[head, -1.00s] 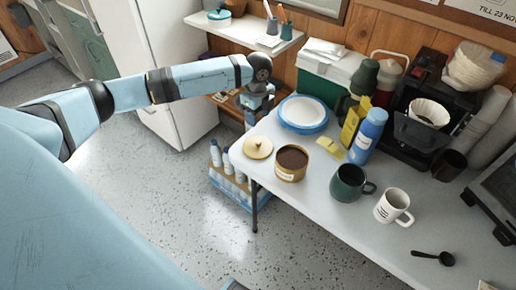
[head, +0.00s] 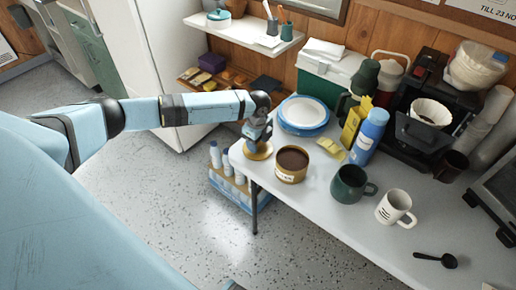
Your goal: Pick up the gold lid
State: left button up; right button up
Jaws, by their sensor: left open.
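The gold lid (head: 259,153) lies flat on the white table, near its left corner. My left gripper (head: 257,141) points down right over the lid and covers its knob and far part. The jaws are open; whether the fingers are around the knob cannot be told. The open gold tin (head: 291,164) with dark brown contents stands just right of the lid. My right gripper is not in view.
Blue-rimmed plates (head: 303,114) stand behind the lid. A yellow packet (head: 331,148), a blue bottle (head: 369,136), a green mug (head: 349,184) and a white mug (head: 395,207) stand to the right. Bottles in a crate (head: 229,185) are on the floor beside the table.

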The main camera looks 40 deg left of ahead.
pick_arm(q)
grip_shut()
jog(key=shift+r, duration=0.15)
